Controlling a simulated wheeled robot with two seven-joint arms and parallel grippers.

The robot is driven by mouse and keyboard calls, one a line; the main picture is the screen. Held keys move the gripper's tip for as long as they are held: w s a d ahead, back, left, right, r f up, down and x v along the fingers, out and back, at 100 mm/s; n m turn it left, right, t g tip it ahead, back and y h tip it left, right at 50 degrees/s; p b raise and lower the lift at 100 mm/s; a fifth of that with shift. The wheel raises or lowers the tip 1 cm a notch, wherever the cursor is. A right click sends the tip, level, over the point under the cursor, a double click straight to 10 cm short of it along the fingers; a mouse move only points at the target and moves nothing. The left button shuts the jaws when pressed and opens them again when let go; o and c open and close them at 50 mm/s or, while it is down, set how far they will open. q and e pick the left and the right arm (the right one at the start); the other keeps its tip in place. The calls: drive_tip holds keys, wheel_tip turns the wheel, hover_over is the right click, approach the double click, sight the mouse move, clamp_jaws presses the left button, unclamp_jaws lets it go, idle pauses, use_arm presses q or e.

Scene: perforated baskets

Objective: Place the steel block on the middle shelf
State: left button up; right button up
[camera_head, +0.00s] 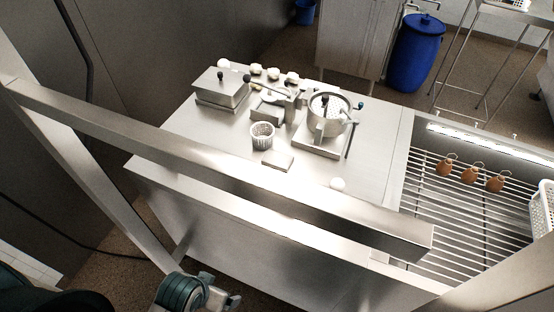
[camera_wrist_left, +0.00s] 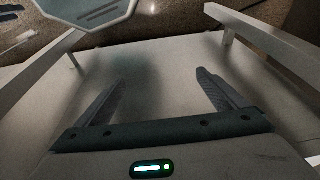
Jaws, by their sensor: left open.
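A small flat steel block (camera_head: 278,160) lies on the steel table, in front of a perforated basket cup (camera_head: 262,136). It looks like the steel block, but other steel pieces stand behind it. My left arm's wrist shows at the bottom of the head view, well apart from the block. In the left wrist view my left gripper (camera_wrist_left: 160,80) is open and empty, its fingers over a pale flat panel (camera_wrist_left: 160,55). I cannot tell whether this panel is a shelf. No middle shelf is clearly identifiable. My right gripper is out of view.
A steel frame beam (camera_head: 230,170) crosses in front of the table (camera_head: 215,150). A lidded box (camera_head: 220,88) and a pot (camera_head: 330,115) stand on the table. A wire grill (camera_head: 460,215) with brown pieces is at right. A blue barrel (camera_head: 417,52) stands behind.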

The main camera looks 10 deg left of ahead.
use_arm(q)
drive_tip(key=w+p+v, duration=0.1)
drive_tip(key=v, duration=0.7)
drive_tip(key=w+d+r+t, duration=0.1)
drive_tip(key=w+r+t, duration=0.1)
drive_tip(key=w+r, duration=0.3)
drive_tip(key=w+d+r+t+h, duration=0.1)
drive_tip(key=w+r, duration=0.3)
drive_tip(key=w, duration=0.8)
drive_tip(key=w+d+r+t, duration=0.3)
drive_tip(key=w+r+t, duration=0.1)
drive_tip(key=w, duration=0.5)
drive_tip(key=shift+w+d+r+h, duration=0.15)
drive_tip(key=shift+d+r+h, duration=0.2)
drive_tip(key=shift+r, duration=0.5)
drive_tip(key=shift+w, duration=0.1)
drive_tip(key=p, duration=0.3)
approach(270, 161)
drive_tip(key=w+d, duration=0.1)
drive_tip(key=w+d+f, duration=0.1)
drive_tip(key=w, duration=0.1)
drive_tip(key=shift+w, duration=0.1)
drive_tip(key=shift+w+d+f, duration=0.15)
drive_tip(key=shift+w+f, duration=0.2)
drive_tip(key=shift+w, duration=0.05)
drive_tip(key=shift+w+p, duration=0.1)
drive_tip(key=shift+p, duration=0.2)
